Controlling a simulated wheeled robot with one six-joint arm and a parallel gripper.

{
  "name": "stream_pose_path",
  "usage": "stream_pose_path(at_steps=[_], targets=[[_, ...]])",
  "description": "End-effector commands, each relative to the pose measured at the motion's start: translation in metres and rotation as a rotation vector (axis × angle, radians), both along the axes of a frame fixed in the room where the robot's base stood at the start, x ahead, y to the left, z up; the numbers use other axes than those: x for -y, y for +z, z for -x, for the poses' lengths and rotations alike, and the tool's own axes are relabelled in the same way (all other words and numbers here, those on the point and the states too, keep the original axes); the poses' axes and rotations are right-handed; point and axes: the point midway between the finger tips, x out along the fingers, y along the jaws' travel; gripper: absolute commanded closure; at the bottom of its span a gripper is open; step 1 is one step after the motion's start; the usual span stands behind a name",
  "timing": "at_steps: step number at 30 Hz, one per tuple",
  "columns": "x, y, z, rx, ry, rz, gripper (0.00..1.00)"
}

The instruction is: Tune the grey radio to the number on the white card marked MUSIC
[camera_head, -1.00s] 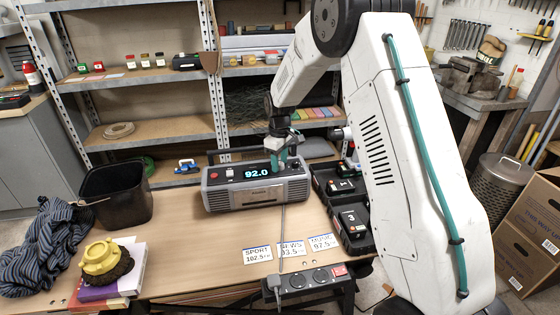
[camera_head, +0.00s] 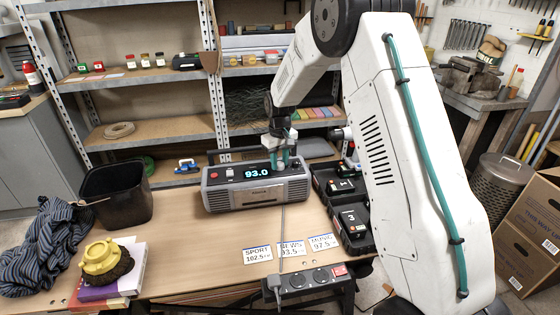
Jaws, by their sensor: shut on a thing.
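The grey radio (camera_head: 257,187) stands upright on the wooden table. Its lit display (camera_head: 257,172) reads 93.0. My gripper (camera_head: 281,164) reaches down from above to the top right of the radio and is shut on its tuning knob, which the fingers mostly hide. The white card marked MUSIC (camera_head: 322,242) lies flat near the table's front edge and reads 97.5. To its left lie the NEWS card (camera_head: 292,249), partly crossed by a cable and reading 93.5, and the SPORT card (camera_head: 258,255), reading 102.5.
A black case (camera_head: 341,205) with numbered items lies right of the radio. A power strip (camera_head: 307,282) is at the front edge. A black bin (camera_head: 117,193), striped cloth (camera_head: 45,245) and books with a yellow object (camera_head: 101,258) are at left. The table between bin and cards is clear.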

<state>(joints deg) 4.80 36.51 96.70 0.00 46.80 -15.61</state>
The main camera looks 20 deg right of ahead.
Motion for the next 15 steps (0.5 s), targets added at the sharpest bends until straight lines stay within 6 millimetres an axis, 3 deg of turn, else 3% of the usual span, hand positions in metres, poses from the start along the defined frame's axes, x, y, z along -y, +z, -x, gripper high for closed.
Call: stream_pose_path(at_steps=[15], targets=[[0.0,0.0004,-0.0001,0.0,-0.491,0.0,0.93]])
